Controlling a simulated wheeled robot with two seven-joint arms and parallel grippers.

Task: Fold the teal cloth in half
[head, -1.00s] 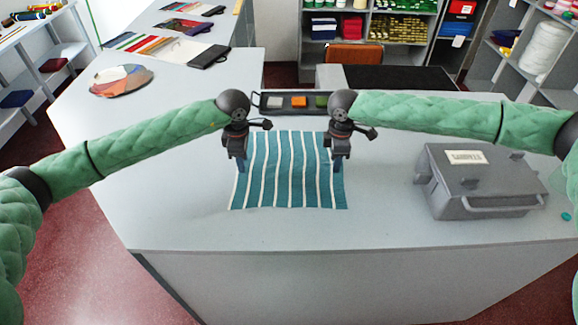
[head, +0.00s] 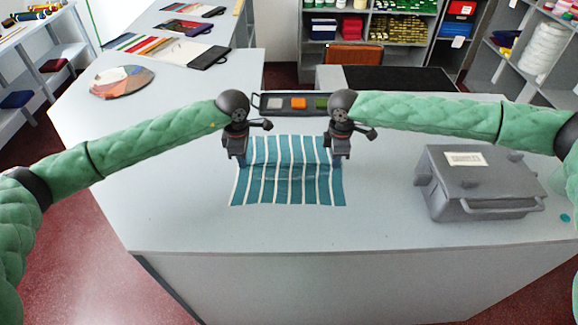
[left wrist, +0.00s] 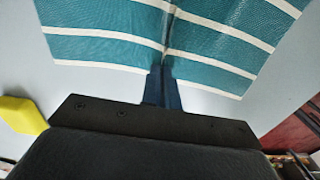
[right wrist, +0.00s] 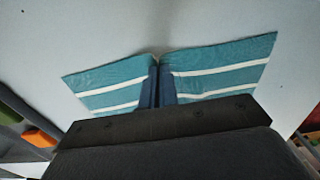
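The teal cloth (head: 287,187) with white stripes lies on the grey counter, its middle drawn up into a low ridge between my grippers. My left gripper (head: 241,162) is shut on the middle of its left edge, and my right gripper (head: 337,161) is shut on the middle of its right edge. In the left wrist view the cloth (left wrist: 110,50) creases at the closed fingers (left wrist: 163,75). In the right wrist view the cloth (right wrist: 215,65) slopes away on both sides of the fingers (right wrist: 157,70). The fingertips are partly hidden by the cloth.
A grey lidded case (head: 480,180) stands to the right. A colour fan (head: 121,81) lies at the back left. The counter in front of and left of the cloth is clear.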

